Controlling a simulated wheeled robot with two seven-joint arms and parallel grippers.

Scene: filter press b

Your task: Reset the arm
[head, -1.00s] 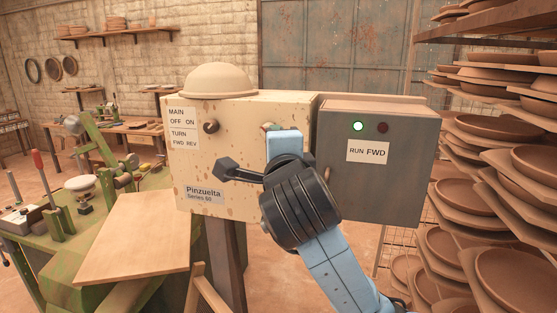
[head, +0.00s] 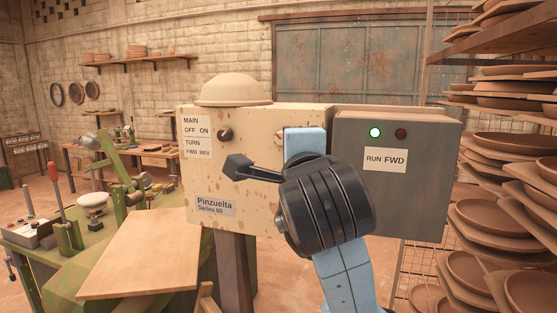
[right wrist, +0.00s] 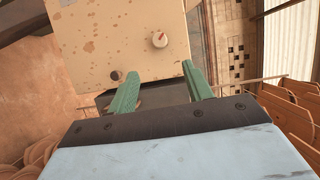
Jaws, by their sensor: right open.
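A speckled cream control box (head: 255,200) labelled "Pinzuelta Series 60" stands in the middle of the head view. A dark knob (head: 225,135) sits beside its MAIN and TURN labels. My right arm crosses in front of the box and hides part of its face and its right gripper's fingers in the head view. In the right wrist view, my right gripper (right wrist: 161,84) has its green fingers apart with nothing between them. Beyond them, the speckled box (right wrist: 105,30) shows a pale knob with a red mark (right wrist: 159,40) and a dark knob (right wrist: 116,75). My left gripper is out of view.
A grey box (head: 425,200) labelled "RUN FWD" adjoins on the right, its green lamp (head: 375,132) lit and red lamp (head: 401,134) dark. Racks of clay dishes (head: 500,215) stand close on the right. A wooden board (head: 140,255) and green bench lie left.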

